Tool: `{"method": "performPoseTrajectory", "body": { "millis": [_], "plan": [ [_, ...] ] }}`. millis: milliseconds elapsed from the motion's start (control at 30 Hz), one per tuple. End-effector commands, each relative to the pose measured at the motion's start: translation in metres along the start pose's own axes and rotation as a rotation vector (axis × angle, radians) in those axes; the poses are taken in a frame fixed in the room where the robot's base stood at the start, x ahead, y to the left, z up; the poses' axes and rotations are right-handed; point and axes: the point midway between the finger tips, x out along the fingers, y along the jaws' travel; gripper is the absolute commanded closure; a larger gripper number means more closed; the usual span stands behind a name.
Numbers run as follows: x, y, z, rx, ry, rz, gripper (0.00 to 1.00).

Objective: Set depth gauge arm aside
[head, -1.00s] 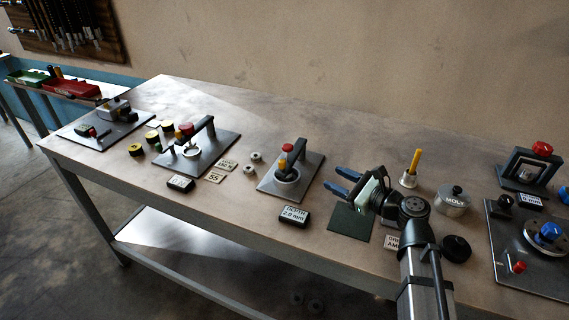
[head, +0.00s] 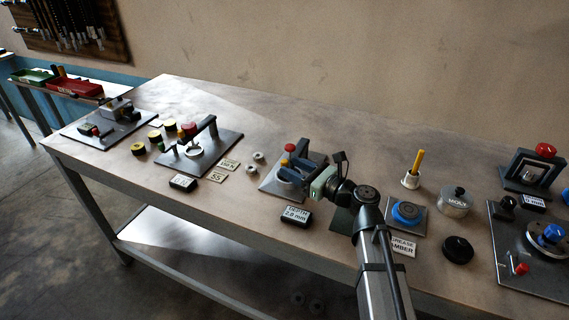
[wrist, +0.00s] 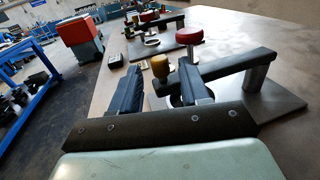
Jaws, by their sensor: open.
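The depth gauge stands on a grey plate (head: 270,186) in the middle of the bench, behind a black display reading "DEPTH 2.0 mm" (head: 296,216). Its dark arm (wrist: 232,65) runs from a post at right in the wrist view, with a red knob (wrist: 189,36) and a yellow knob (wrist: 160,66) near its free end. My gripper (head: 300,170) is open at the gauge, partly hiding it in the head view. In the wrist view my gripper (wrist: 161,88) has its fingers apart, with the yellow knob showing between them. I cannot tell whether either finger touches the arm.
To the left are another gauge plate (head: 229,145), small labels (head: 217,177) and two small metal pieces (head: 257,162). To the right are a blue disc (head: 406,212), a yellow-handled tool (head: 415,170), a metal pot (head: 454,203) and a black knob (head: 457,249).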

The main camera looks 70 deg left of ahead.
Motion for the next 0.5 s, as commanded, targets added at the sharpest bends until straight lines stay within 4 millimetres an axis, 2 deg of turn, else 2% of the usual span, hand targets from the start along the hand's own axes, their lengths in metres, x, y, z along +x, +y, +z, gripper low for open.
{"method": "performPoseTrajectory", "body": {
  "millis": [33, 200, 500],
  "plan": [
    [0.009, -0.001, 0.0, 0.0, 0.0, 0.001, 0.55],
    [0.028, -0.001, 0.0, 0.0, 0.0, 0.001, 0.55],
    [0.038, 0.0, 0.0, -0.001, 0.0, -0.001, 0.55]
  ]
}}
